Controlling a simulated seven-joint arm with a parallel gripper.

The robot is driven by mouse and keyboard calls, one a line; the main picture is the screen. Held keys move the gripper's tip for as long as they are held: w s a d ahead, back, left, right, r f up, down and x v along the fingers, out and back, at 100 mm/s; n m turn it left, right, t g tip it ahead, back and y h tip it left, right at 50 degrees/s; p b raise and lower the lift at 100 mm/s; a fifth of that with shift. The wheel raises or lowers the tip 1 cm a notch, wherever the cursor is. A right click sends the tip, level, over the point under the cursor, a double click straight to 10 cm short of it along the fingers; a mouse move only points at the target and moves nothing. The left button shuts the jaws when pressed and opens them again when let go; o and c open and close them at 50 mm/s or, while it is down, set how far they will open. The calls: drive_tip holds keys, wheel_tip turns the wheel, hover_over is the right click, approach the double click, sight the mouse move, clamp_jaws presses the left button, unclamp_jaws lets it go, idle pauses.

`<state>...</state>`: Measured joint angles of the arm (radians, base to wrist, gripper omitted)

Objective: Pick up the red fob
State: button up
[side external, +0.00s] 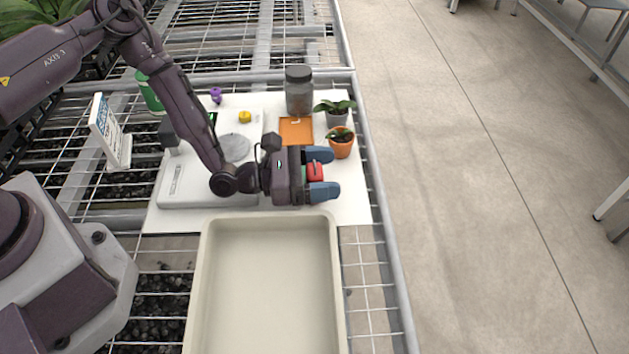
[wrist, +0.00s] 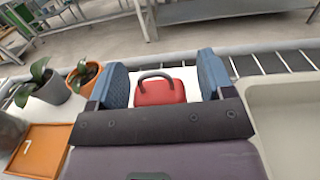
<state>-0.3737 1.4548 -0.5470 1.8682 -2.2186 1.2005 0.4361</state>
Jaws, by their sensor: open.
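The red fob (side external: 315,171) lies on the white board (side external: 353,203) near its right edge. In the wrist view the red fob (wrist: 160,93) shows a dark loop arching over its top, and its near side is partly hidden by my gripper's body. My gripper (side external: 322,173) is open, with one blue finger on each side of the fob. In the wrist view my gripper (wrist: 162,82) has the fob between its fingers, with white board visible on both sides of it. I cannot tell how high the fingers are above the board.
A terracotta pot (side external: 341,149) with a seedling stands close beside the upper finger. A grey pot (side external: 336,118), an orange tray (side external: 296,131) and a dark jar (side external: 299,90) stand farther back. A large cream tray (side external: 210,285) lies in front. A white scale (side external: 190,190) is left.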

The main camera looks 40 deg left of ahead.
drive_tip(key=c, duration=1)
drive_tip(key=shift+r, duration=0.15)
